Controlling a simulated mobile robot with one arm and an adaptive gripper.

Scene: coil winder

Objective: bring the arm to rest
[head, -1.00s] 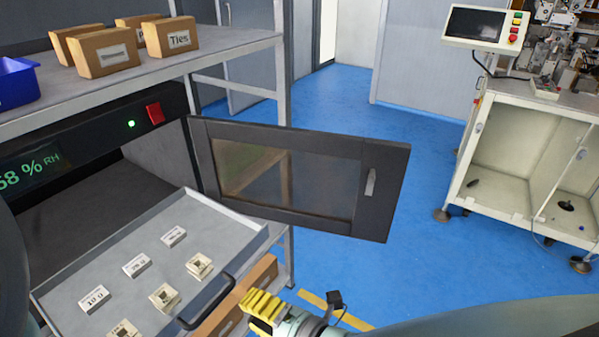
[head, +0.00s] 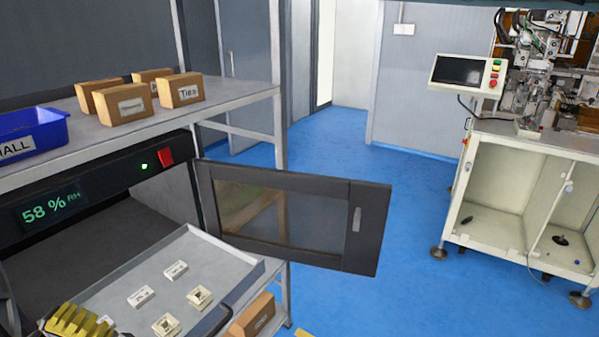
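My gripper (head: 78,322) shows only in part at the bottom left of the head view, as yellow ribbed fingers. It overlaps the near left part of the pulled-out grey tray (head: 238,262) in the picture. I cannot tell its height above the tray or whether its fingers are open or shut. No held object is visible. The rest of my arm is mostly out of the frame.
The dry cabinet's door (head: 370,225) stands open, jutting right. The tray bears several small labelled pieces. Boxes (head: 122,103) and a blue bin (head: 35,150) sit on the shelf above. The blue floor (head: 400,190) is clear up to the white machine cabinet (head: 500,190).

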